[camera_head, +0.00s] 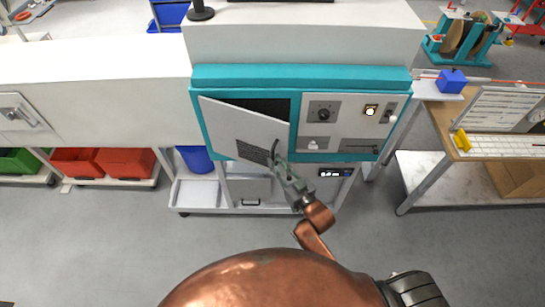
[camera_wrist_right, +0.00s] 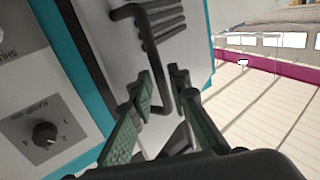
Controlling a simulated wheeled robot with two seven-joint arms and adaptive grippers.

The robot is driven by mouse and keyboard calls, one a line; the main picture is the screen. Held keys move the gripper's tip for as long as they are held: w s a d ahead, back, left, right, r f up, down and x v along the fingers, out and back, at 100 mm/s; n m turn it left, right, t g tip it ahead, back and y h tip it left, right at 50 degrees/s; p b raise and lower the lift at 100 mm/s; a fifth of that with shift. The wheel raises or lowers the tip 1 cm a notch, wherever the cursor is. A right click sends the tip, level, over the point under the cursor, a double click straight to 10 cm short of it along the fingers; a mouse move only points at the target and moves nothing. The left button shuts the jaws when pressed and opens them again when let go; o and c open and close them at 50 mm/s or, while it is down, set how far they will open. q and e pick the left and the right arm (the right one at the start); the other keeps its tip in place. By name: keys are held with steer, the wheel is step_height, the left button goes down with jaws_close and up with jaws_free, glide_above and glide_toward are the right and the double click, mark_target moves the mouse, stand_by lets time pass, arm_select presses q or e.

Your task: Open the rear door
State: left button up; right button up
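The door (camera_head: 240,128) is a light grey panel with a vented patch, set in the teal-framed front of a white machine. It stands ajar, with a dark gap (camera_head: 268,106) showing along its top. The door also fills the middle of the right wrist view (camera_wrist_right: 178,45), with its dark bar handle (camera_wrist_right: 156,70) and slots. My right gripper (camera_head: 279,162) is at the door's lower right. In the wrist view its green-grey fingers (camera_wrist_right: 161,92) lie on both sides of the handle, closed up against it. My left gripper is out of view.
A control panel (camera_head: 345,122) with a knob and lit button sits right of the door. A white shelf cart (camera_head: 195,193) stands below. A workbench (camera_head: 480,153) is at the right, and red bins (camera_head: 126,162) at the left. The grey floor in front is clear.

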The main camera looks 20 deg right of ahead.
steer(key=shift+x, duration=1.35)
steer(key=shift+c, duration=0.4)
jaws_close()
